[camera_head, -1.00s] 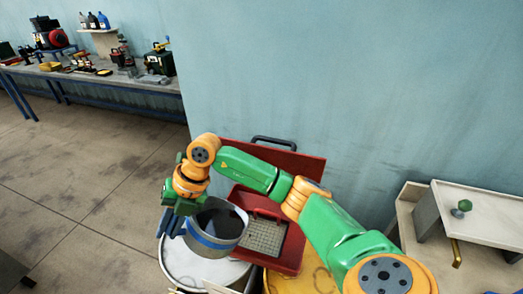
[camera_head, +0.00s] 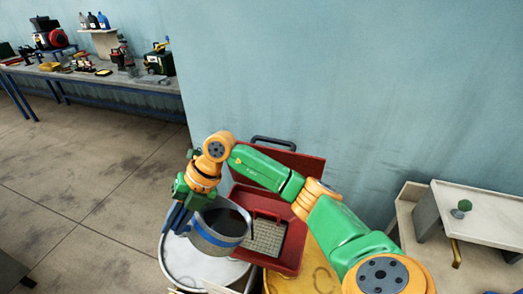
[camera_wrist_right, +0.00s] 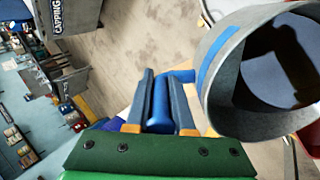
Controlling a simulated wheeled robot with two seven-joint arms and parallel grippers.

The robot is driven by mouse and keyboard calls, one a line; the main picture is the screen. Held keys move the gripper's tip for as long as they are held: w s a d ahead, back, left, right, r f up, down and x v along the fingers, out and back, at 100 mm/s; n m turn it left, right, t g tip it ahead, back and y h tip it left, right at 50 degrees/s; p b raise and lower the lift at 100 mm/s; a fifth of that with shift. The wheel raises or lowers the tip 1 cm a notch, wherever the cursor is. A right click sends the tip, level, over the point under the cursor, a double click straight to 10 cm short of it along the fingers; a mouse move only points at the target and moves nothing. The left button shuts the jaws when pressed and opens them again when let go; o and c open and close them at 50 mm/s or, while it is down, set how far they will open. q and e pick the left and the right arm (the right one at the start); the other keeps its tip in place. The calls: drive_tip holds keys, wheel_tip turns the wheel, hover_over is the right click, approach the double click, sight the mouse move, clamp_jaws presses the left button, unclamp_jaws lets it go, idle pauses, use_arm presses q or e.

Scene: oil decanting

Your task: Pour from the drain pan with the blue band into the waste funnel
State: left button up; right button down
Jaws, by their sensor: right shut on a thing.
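The drain pan with the blue band (camera_head: 222,240) is a grey round pan with dark liquid inside. My right gripper (camera_head: 178,218) is shut on its blue handle and holds it above the drums. In the right wrist view the handle (camera_wrist_right: 160,100) sits between the two fingers, and the pan (camera_wrist_right: 232,95) is at the right. The waste funnel (camera_head: 291,250) is a red square funnel with a grate and a raised red lid, just right of the pan. The pan overlaps its left edge in the head view. My left gripper is not in view.
A white-topped drum (camera_head: 185,262) is below the pan, and a yellow drum (camera_head: 318,275) is beneath the funnel. A light shelf (camera_head: 485,215) with a green-topped item stands at the right. A cluttered workbench (camera_head: 120,85) is far left. The wall is behind.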

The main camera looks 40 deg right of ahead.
sight(185, 212)
drive_tip(key=shift+s+d+r+t+y, duration=0.15)
drive_tip(key=shift+d+r+y, duration=0.2)
drive_tip(key=shift+d, duration=0.2)
drive_tip(key=shift+s+d+r+t+y, duration=0.15)
drive_tip(key=shift+d+r+y, duration=0.1)
drive_tip(key=shift+d+y, duration=0.25)
idle(1.2)
drive_tip(key=shift+s+d+r+y+b, duration=0.2)
drive_tip(key=shift+d+r+y+b, duration=0.2)
drive_tip(key=shift+d+r+y, duration=0.4)
idle(0.6)
drive_tip(key=shift+d+r, duration=0.15)
drive_tip(key=shift+r, duration=0.15)
drive_tip(key=shift+t+y, duration=0.5)
drive_tip(key=shift+y, duration=0.45)
drive_tip(key=d+r, duration=0.1)
drive_tip(key=r, duration=0.1)
drive_tip(key=d+r, duration=0.1)
drive_tip(key=shift+s+d+r, duration=0.3)
drive_tip(key=shift+s+r, duration=0.05)
drive_tip(key=shift+s+d+r+b, duration=0.1)
drive_tip(key=shift+d+r+b, duration=0.1)
drive_tip(key=shift+d+b, duration=0.2)
